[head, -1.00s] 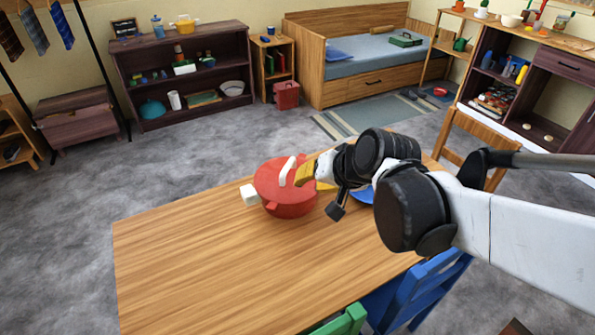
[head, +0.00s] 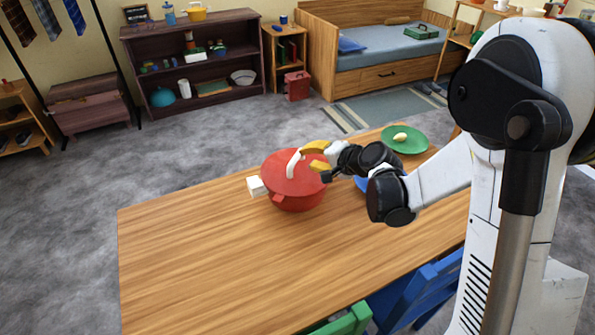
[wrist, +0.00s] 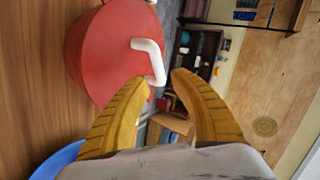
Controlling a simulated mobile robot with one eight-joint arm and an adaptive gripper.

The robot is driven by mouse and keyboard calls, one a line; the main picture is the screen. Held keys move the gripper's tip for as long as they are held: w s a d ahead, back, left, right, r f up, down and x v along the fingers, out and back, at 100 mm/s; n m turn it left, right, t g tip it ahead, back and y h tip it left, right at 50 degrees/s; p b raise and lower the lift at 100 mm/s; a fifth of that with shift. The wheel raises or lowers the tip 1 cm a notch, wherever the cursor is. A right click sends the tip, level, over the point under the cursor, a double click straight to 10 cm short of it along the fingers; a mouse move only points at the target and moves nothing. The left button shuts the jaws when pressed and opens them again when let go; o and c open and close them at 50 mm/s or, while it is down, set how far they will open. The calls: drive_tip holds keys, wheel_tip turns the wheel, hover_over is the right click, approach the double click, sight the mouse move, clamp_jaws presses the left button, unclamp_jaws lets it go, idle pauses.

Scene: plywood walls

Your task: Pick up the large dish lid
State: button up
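The large dish lid (head: 285,173) is red with a white bent handle (head: 293,163). It sits on a red pot (head: 298,201) on the wooden table. In the wrist view the lid (wrist: 100,60) fills the upper left, and its handle (wrist: 150,58) points toward my fingertips. My gripper (head: 317,156) has yellow fingers and is at the right side of the handle, above the lid's right edge. In the wrist view my gripper (wrist: 161,80) is open, with the handle's lower end at the gap between the tips. Whether they touch is unclear.
A white block-like thing (head: 256,186) is at the pot's left. A blue dish (head: 365,184) is partly hidden behind my arm. A green plate (head: 404,139) with a small yellowish item stands at the far right. The table's (head: 220,250) left and front are clear. Blue and green chairs stand at the front edge.

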sight(299, 156)
drive_tip(key=b+x, duration=0.1)
drive_tip(key=x, duration=0.1)
drive_tip(key=b+x, duration=0.1)
drive_tip(key=x, duration=0.2)
drive_tip(key=b+x, duration=0.1)
drive_tip(key=x, duration=0.2)
drive_tip(key=shift+w+d+f, duration=0.1)
drive_tip(key=shift+w+d, duration=0.1)
drive_tip(key=shift+d, duration=0.1)
drive_tip(key=shift+c, duration=0.3)
drive_tip(key=shift+s, duration=0.1)
clamp_jaws()
